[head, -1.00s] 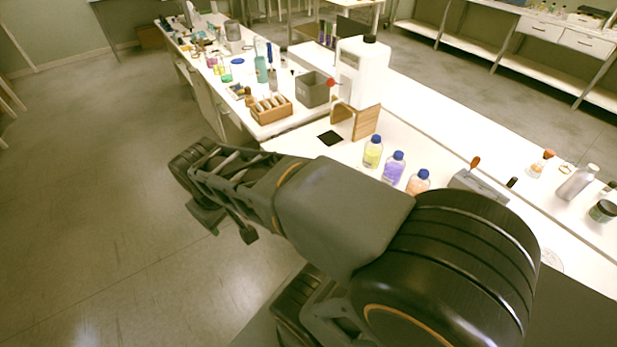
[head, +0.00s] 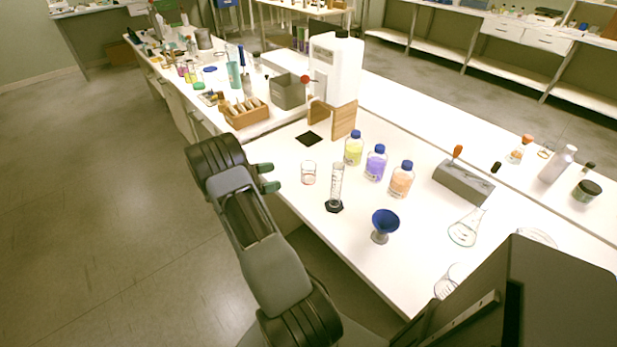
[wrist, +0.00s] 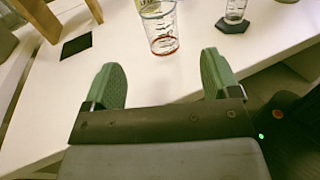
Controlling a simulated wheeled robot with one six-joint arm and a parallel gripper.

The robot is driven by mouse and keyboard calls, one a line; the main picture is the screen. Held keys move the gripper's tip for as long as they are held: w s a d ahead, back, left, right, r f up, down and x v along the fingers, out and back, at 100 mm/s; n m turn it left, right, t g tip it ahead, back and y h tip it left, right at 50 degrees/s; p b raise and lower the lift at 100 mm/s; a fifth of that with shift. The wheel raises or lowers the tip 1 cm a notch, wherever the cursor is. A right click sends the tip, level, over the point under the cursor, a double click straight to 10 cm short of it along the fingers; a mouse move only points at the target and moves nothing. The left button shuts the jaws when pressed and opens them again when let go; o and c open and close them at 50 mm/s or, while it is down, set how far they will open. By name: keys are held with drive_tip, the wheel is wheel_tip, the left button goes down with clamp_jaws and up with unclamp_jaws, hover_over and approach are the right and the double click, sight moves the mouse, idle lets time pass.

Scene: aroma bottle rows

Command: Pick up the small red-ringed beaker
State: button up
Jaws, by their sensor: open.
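The small red-ringed beaker (head: 309,173) is clear glass and stands upright on the white bench near its front-left edge. In the wrist view the beaker (wrist: 160,28) shows at the top centre, with its red ring low on the glass. My gripper (head: 268,178) is to the left of the beaker, at the bench edge. Its green fingers are open and empty in the wrist view (wrist: 163,80). The beaker lies ahead of the gap between the fingertips and apart from them.
Yellow (head: 354,149), purple (head: 376,164) and orange (head: 402,180) bottles stand behind. A black square (head: 309,139) lies behind the beaker, near a wooden stand (head: 344,121).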

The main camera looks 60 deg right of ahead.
approach(315, 166)
drive_tip(key=s+d, duration=0.1)
drive_tip(key=s+d+f, duration=0.1)
drive_tip(key=d, duration=0.1)
drive_tip(key=shift+d+p, duration=0.1)
drive_tip(key=shift+p, duration=0.25)
drive_tip(key=shift+r+p+x, duration=0.2)
drive_tip(key=shift+p+x, duration=0.2)
drive_tip(key=shift+x, duration=2.2)
drive_tip(key=shift+c, duration=0.5)
drive_tip(key=c, duration=0.9)
